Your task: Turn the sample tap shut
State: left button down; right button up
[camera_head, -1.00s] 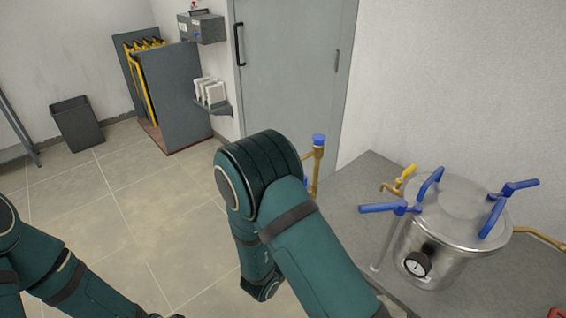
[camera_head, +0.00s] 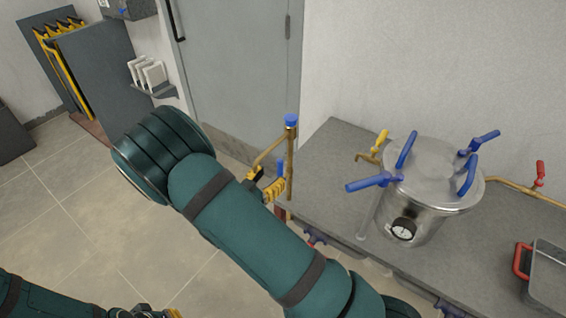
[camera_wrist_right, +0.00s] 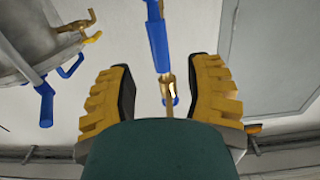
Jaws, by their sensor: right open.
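A brass tap with a yellow handle (camera_head: 378,146) and a short spout stands beside the steel vessel in the head view; it also shows at the upper left of the right wrist view (camera_wrist_right: 82,26). A brass standpipe (camera_head: 290,150) with a round blue cap rises at the bench's left end. A blue lever (camera_wrist_right: 157,40) shows by the pipe. I cannot tell which is the sample tap. My right gripper (camera_head: 268,184) is at the standpipe, its yellow fingers open. In the right wrist view the lever and brass lie between the open fingers (camera_wrist_right: 163,78); contact is unclear. My left gripper (camera_head: 160,313) is mostly cut off.
The steel vessel (camera_head: 432,190) with blue clamp handles and a gauge stands on the grey bench (camera_head: 330,165). A red-handled valve (camera_head: 539,172) and a metal box (camera_head: 546,275) are at the right. A grey door (camera_head: 235,80) is behind the standpipe.

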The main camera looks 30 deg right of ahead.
aim_at(278, 169)
jog(key=x, duration=0.7)
grip_shut()
